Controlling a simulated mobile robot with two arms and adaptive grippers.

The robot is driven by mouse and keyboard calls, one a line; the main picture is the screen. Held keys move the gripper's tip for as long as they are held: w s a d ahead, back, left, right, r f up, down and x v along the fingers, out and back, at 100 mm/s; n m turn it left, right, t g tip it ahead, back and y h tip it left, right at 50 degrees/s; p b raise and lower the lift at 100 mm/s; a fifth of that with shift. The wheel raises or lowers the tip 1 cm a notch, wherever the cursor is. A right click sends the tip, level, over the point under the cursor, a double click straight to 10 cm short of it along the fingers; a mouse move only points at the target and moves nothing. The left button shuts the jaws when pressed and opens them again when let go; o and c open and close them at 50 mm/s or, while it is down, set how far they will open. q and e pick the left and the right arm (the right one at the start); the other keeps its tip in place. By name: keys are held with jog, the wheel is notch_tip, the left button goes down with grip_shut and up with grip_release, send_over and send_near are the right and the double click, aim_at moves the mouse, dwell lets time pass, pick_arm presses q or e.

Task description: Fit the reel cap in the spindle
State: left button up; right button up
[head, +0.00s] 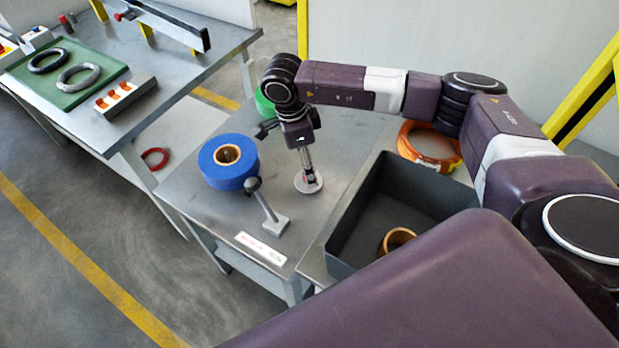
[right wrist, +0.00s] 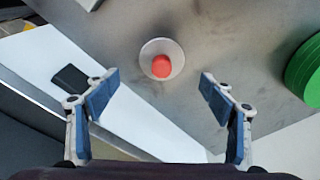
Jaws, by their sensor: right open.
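The reel cap (head: 300,186) is a pale round disc on the grey table, right of the blue reel. In the right wrist view the cap (right wrist: 147,65) shows a red knob on top. My right gripper (head: 310,176) points down at it in the head view; in the right wrist view the open gripper (right wrist: 160,84) has its fingers apart, with nothing between the pads and the knob just ahead of them. The blue reel (head: 217,173) stands to the left with a tan core; I cannot make out a spindle inside. My left gripper is not in view.
A lever with a ball knob (head: 252,185) stands in front of the blue reel. A dark bin (head: 340,253) holding a tan ring (head: 397,238) is at the right, with an orange coil (head: 430,147) behind. A green roll (right wrist: 306,72) is near the gripper's right.

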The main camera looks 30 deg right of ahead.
aim_at(300, 182)
jog(key=shift+s+a+f+p, duration=0.1)
jog(key=shift+f+p, duration=0.35)
jog(key=shift+f, duration=0.4)
jog(key=f, duration=0.1)
jog(key=d+f+p, duration=0.1)
jog(key=f, duration=0.1)
jog(key=shift+f, duration=0.55)
jog(key=c, duration=1.2)
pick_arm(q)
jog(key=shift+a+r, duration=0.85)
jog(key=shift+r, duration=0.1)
pick_arm(e)
jog(key=shift+c, duration=0.5)
jog(key=shift+r, duration=0.15)
